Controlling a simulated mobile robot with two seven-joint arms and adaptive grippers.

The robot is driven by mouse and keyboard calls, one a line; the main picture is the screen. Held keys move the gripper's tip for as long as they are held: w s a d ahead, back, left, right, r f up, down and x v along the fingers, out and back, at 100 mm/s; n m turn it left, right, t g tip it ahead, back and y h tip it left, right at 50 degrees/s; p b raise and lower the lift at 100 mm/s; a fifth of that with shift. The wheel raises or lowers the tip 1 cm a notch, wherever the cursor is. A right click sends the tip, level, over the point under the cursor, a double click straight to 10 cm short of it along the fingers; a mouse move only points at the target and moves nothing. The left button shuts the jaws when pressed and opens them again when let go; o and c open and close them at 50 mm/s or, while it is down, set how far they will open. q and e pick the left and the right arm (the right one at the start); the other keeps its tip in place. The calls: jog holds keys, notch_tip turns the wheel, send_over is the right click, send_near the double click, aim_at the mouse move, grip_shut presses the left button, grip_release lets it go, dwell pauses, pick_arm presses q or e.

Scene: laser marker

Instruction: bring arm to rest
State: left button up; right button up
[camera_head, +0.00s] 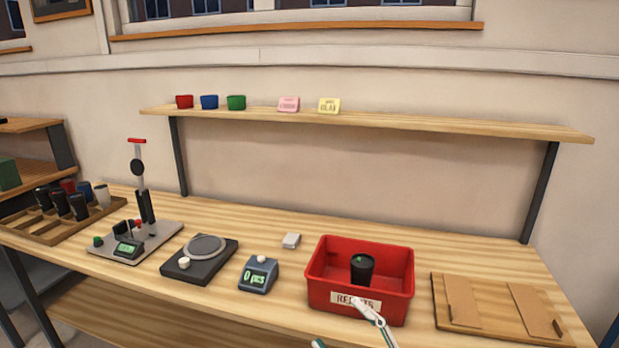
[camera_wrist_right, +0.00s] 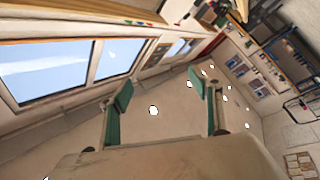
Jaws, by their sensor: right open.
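My right gripper (camera_head: 340,324) shows only in part at the bottom edge of the head view, in front of the red bin. In the right wrist view its two green-padded fingers (camera_wrist_right: 160,90) stand wide apart with nothing between them. That view is tilted and looks toward windows and wall. My left gripper is in neither view.
A red bin (camera_head: 325,292) labelled as rejects holds a dark cup (camera_head: 362,268). A wooden tray (camera_head: 490,325) lies to its right. A blue counter (camera_head: 259,274), black scale (camera_head: 184,268) and marker stand (camera_head: 160,236) are to its left. A shelf (camera_head: 400,122) runs above the bench.

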jog(key=s+d+f+m+h, duration=0.1)
jog(key=d+f+m+h, duration=0.3)
jog(key=f, duration=0.5)
jog(key=s+d+f+m+h, duration=0.1)
jog(key=d+f+m+h, duration=0.35)
jog(key=f, duration=0.35)
jog(key=s+d+f+m+g+h, duration=0.1)
jog(key=s+d+f+m+g, duration=0.1)
jog(key=s+f, duration=0.4)
jog(key=s+d+f+m+g+h, duration=0.2)
jog(key=s+f, duration=0.4)
jog(key=f, duration=0.4)
jog(key=shift+s+d+f+m+g, duration=0.25)
jog(key=shift+d+m+g, duration=0.1)
jog(key=shift+d+g, duration=0.4)
